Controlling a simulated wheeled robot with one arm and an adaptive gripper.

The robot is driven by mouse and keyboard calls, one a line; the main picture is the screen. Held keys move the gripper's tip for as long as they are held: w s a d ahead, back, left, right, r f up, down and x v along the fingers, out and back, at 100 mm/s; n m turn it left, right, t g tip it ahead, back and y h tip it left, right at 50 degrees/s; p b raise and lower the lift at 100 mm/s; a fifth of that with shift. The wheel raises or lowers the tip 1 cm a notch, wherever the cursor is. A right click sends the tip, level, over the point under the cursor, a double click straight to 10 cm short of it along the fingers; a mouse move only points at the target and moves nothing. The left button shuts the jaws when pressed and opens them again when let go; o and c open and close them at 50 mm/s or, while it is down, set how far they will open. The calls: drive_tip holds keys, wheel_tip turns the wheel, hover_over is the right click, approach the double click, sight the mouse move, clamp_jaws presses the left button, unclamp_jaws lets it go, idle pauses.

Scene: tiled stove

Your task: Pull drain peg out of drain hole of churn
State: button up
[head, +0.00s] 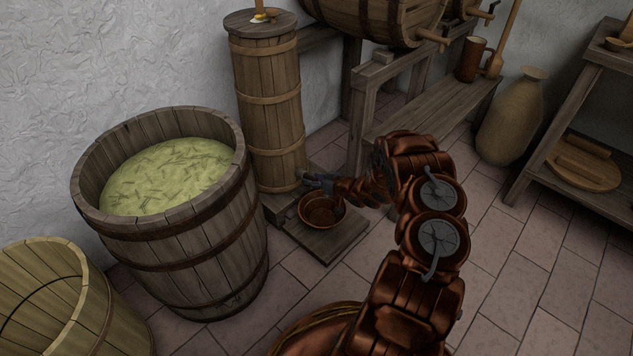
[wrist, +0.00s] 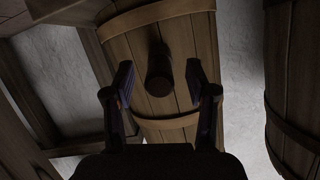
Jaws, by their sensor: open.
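The churn (head: 268,110) is a tall, narrow wooden cask with pale bands, standing against the wall in the head view. Its staves (wrist: 180,98) fill the middle of the wrist view. The drain peg (wrist: 159,75) is a short dark brown cylinder sticking out of the churn's side. My gripper (wrist: 159,82) is open, with one finger on each side of the peg and visible gaps to both. In the head view my gripper (head: 318,182) is low beside the churn's foot, and it hides the peg there.
A brown bowl (head: 314,222) sits on a low wooden board (head: 328,244) beneath my gripper. A large tub (head: 205,245) of green shreds stands left of the churn. A bench (head: 438,113) stands to the right. Tiled floor (head: 540,285) is clear at the right.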

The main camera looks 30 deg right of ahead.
drive_tip(key=shift+c, duration=0.3)
clamp_jaws()
idle(0.4)
